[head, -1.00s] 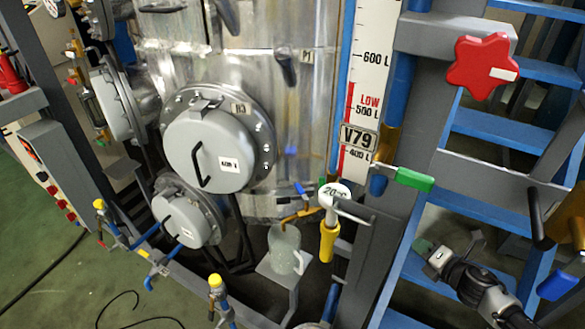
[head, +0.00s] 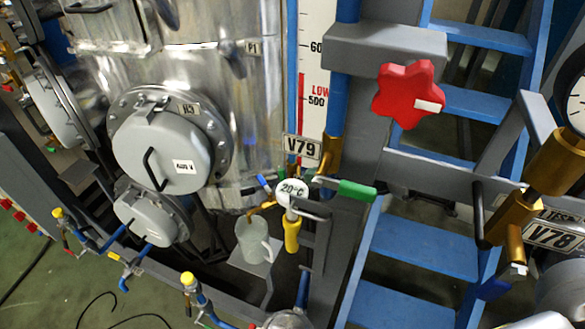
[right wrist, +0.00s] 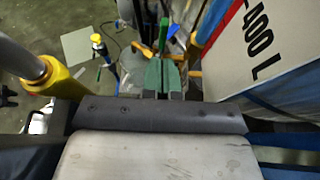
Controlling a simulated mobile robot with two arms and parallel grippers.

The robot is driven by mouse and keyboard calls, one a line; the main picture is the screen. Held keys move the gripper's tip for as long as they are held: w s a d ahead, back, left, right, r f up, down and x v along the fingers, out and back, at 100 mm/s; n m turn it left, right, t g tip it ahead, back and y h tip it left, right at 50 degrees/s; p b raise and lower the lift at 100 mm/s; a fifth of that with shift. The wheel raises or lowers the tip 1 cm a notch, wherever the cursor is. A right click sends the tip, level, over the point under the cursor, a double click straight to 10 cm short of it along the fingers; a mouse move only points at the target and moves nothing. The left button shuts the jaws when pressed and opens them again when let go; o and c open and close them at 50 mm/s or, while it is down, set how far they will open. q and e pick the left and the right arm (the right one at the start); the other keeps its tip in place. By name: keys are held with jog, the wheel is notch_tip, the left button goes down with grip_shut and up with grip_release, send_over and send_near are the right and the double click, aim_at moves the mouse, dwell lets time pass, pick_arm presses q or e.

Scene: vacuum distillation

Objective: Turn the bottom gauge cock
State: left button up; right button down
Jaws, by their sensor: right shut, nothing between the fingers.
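A cock with a green lever handle (head: 357,190) sits at the bottom of the gauge board, under the V79 tag (head: 301,147). My right gripper (right wrist: 163,78) has green fingers shut together, with nothing between them. In the right wrist view a narrow green bar (right wrist: 164,35) shows beyond the fingertips; I cannot tell if it is the lever or if they touch. In the head view, the fingers do not show clearly. My left gripper is not in view.
A 20°C dial (head: 291,192) with a yellow stem (head: 292,235) and a white jug (head: 254,240) stand left of the lever. A red handwheel (head: 408,94) is above right. Brass piping with a V78 tag (head: 555,233) is at right. Blue steps (head: 420,245) lie behind.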

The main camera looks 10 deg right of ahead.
aim_at(282, 170)
jog(key=shift+r+p+x, duration=0.25)
jog(key=shift+p+x, duration=0.15)
jog(key=shift+x, duration=0.95)
jog(key=shift+r+p+x, duration=0.25)
jog(key=shift+p+x, duration=0.1)
jog(key=shift+x, duration=1)
jog(key=shift+w+a, duration=0.15)
jog(key=shift+w+a+r+b, duration=0.1)
jog(key=shift+w+a+b, duration=0.3)
jog(key=shift+a, duration=0.2)
jog(key=shift+w+a+r+b, duration=0.1)
jog(key=shift+w+a+b, duration=0.3)
jog(key=shift+a, duration=0.2)
jog(key=shift+w+a, duration=0.15)
jog(key=shift+a, duration=0.05)
jog(key=shift+d+r, duration=0.1)
